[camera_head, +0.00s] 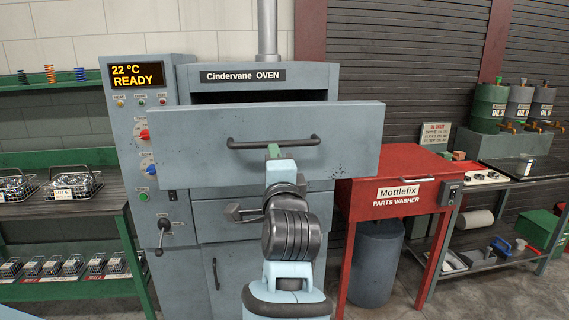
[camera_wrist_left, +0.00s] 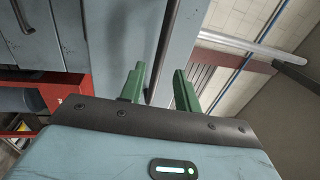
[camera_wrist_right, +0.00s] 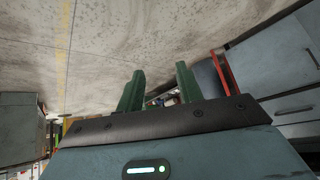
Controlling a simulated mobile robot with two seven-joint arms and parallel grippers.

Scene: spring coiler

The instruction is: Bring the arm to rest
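My left arm comes up through the middle of the head view, and its gripper (camera_head: 273,152) is at the handle (camera_head: 273,142) of the oven's (camera_head: 258,77) wide upper front panel (camera_head: 345,140). In the left wrist view the green fingers of this gripper (camera_wrist_left: 159,76) stand apart, with the dark handle bar (camera_wrist_left: 166,45) showing between them. I cannot tell whether either finger touches the bar. My right gripper (camera_wrist_right: 160,78) shows only in its wrist view. Its fingers are apart and empty, with the concrete floor behind.
A dark gap shows above the panel, which juts out from the oven. A red parts washer (camera_head: 390,200) and a grey bin (camera_head: 376,265) stand at right. A rack with wire baskets (camera_head: 73,185) stands at left. Open floor (camera_head: 480,290) lies at front right.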

